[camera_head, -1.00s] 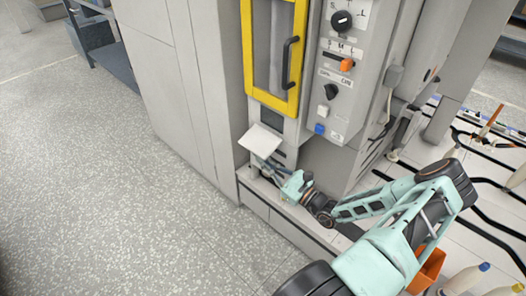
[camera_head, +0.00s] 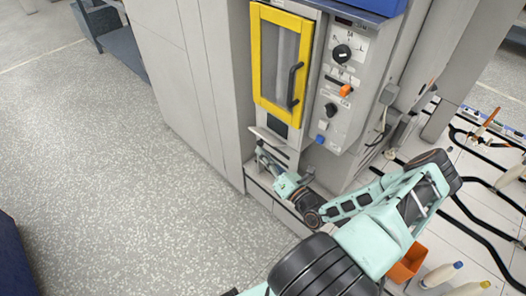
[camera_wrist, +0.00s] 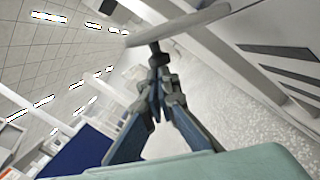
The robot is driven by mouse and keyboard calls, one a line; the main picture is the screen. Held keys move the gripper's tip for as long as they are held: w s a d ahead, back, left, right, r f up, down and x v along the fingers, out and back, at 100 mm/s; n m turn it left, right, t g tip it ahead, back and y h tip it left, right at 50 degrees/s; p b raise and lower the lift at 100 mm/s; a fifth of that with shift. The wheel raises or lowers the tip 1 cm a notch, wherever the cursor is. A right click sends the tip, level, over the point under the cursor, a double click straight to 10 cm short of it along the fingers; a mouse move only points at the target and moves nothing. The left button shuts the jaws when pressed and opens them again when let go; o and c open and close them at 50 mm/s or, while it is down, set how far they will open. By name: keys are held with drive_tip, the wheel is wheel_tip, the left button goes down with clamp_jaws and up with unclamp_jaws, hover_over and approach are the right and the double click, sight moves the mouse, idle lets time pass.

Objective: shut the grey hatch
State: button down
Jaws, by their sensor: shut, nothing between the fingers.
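The grey hatch (camera_head: 268,136) is a light flap low on the machine's front, below the yellow-framed door. In the head view it shows nearly edge-on, as a thin strip sticking out under a dark opening (camera_head: 277,126). My gripper (camera_head: 260,149) is shut and empty, just below the flap's outer part. In the wrist view the flap is a thin grey plate (camera_wrist: 185,27) across the closed fingertips (camera_wrist: 156,52). The tips look to be at or touching its underside; exact contact is unclear.
The yellow-framed door (camera_head: 281,62) with a dark handle stands above the hatch. A control panel (camera_head: 338,85) with knobs is to its right. Grey cabinets (camera_head: 195,80) stand left. Speckled floor (camera_head: 110,170) in front is clear. An orange bin (camera_head: 408,264) and bottles lie at lower right.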

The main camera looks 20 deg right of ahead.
sight(271, 140)
drive_tip(key=r+m+p, duration=0.1)
drive_tip(key=m, duration=0.1)
drive_tip(key=d+r+m+p, duration=0.1)
drive_tip(key=r+m+p, duration=0.1)
drive_tip(key=r+m+h+p, duration=0.1)
drive_tip(key=m+p, duration=0.1)
drive_tip(key=shift+w+d+r, duration=0.2)
drive_tip(key=shift+w+r, duration=0.05)
drive_tip(key=shift+r, duration=0.15)
drive_tip(key=d+r+m+p, duration=0.1)
drive_tip(key=m+g+p, duration=0.1)
drive_tip(key=m, duration=0.1)
drive_tip(key=shift+w+d+r+m+h, duration=0.3)
drive_tip(key=shift+d+r, duration=0.05)
drive_tip(key=shift+r, duration=0.05)
drive_tip(key=shift+w+d+r, duration=0.15)
drive_tip(key=shift+d+r, duration=0.05)
drive_tip(key=shift+d, duration=0.15)
drive_tip(key=shift+p, duration=0.3)
drive_tip(key=shift+d, duration=0.1)
